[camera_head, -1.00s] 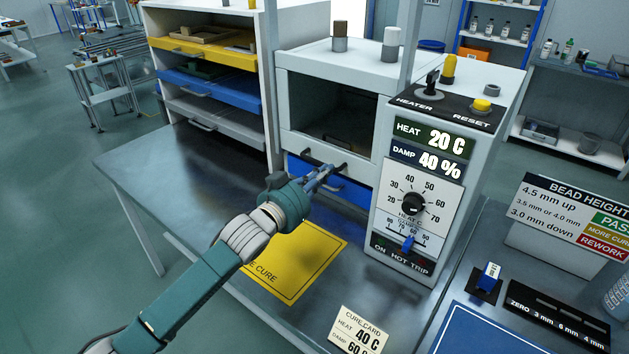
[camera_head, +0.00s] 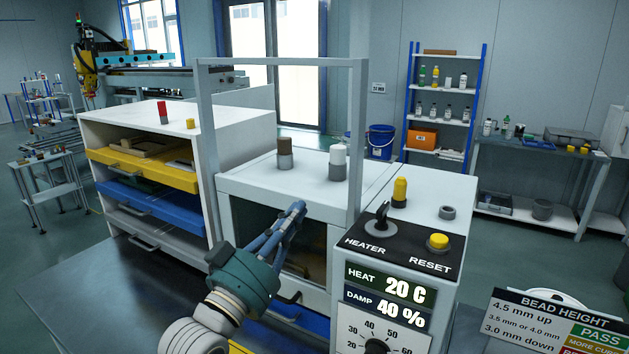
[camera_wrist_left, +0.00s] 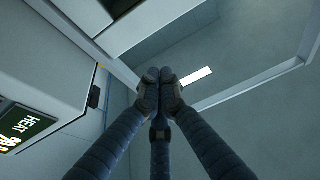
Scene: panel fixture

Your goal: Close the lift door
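The oven-like chamber (camera_head: 232,187) has a dark front pane (camera_head: 250,232), and a tall grey upright frame (camera_head: 205,110) rises above it. The pane covers the visible part of the front, but my arm hides its middle and lower part, so I cannot tell how far the lift door is shut. My left gripper (camera_head: 299,208) is in front of the chamber's upper front edge. In the left wrist view the fingertips (camera_wrist_left: 159,76) are together, with nothing visible between them. The frame also shows there (camera_wrist_left: 250,92). My right gripper is out of view.
The control box with its HEATER switch (camera_head: 381,217) and RESET button (camera_head: 438,242) stands close on the right. A drawer rack (camera_head: 210,190) stands on the left. Two small cylinders, brown-topped (camera_head: 284,153) and white-topped (camera_head: 338,162), stand on the chamber. The bench (camera_head: 70,280) is clear at front left.

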